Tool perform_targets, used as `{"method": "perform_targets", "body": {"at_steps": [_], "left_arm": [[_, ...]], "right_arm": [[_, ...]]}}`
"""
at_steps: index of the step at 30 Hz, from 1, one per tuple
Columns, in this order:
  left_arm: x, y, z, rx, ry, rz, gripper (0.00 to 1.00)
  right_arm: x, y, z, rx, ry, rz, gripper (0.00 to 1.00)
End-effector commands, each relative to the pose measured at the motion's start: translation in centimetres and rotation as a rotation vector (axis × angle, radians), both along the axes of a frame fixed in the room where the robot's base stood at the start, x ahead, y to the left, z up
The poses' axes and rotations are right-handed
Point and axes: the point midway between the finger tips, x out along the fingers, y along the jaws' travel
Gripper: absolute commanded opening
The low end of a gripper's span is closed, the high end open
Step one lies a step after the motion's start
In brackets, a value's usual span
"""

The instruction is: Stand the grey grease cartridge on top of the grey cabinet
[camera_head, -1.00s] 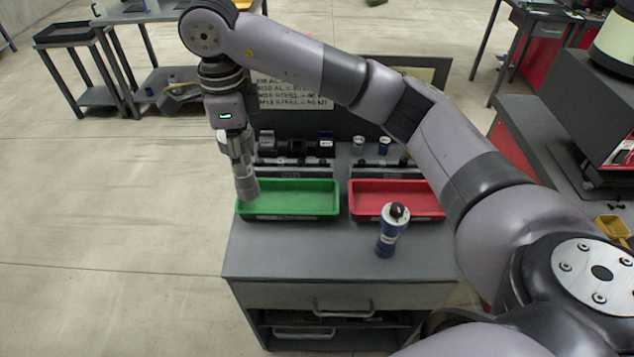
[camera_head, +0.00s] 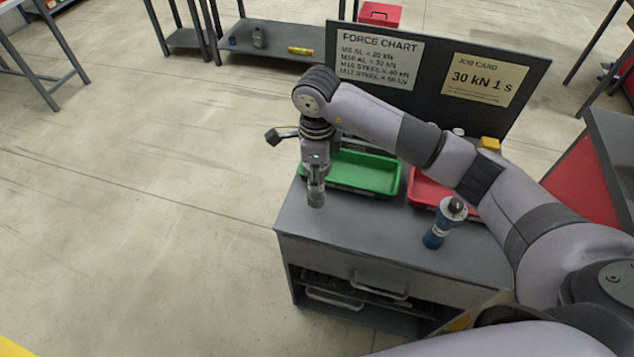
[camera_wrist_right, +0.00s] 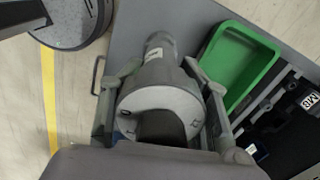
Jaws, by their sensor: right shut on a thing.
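My right gripper (camera_head: 315,172) is shut on the grey grease cartridge (camera_head: 316,195), which hangs roughly upright below it. In the right wrist view the fingers (camera_wrist_right: 165,92) lie on either side of the cartridge (camera_wrist_right: 160,48), whose narrow end points away. The grey cabinet (camera_head: 350,232) has a flat top and a drawer. The cartridge appears over the left part of that top, in front of the green tray. I cannot tell whether its lower end touches the top. The cabinet top also shows in the right wrist view (camera_wrist_right: 195,22). My left gripper is not in view.
A green tray (camera_head: 335,184) and a red tray (camera_head: 425,196) stand towards the back of the top. A blue and silver canister (camera_head: 437,236) stands to the right. A dark board with cards (camera_head: 435,62) rises behind. The front left top is clear.

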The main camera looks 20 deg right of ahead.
Motion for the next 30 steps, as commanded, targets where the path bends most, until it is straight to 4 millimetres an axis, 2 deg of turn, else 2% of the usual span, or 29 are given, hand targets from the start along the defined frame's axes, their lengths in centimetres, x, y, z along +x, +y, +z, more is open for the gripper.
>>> {"method": "perform_targets", "body": {"at_steps": [9,19,20,30], "left_arm": [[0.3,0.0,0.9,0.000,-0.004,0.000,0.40],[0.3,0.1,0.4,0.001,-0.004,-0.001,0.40],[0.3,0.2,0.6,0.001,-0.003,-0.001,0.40],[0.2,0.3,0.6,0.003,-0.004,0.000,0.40]], "right_arm": [[-0.1,0.0,-3.9,0.000,0.003,0.001,0.04],[0.0,0.0,-4.4,0.000,0.001,0.001,0.04],[-0.1,0.0,-4.3,0.000,0.001,0.001,0.42],[-0.1,0.0,-4.2,-0.001,0.003,0.001,0.63]]}}
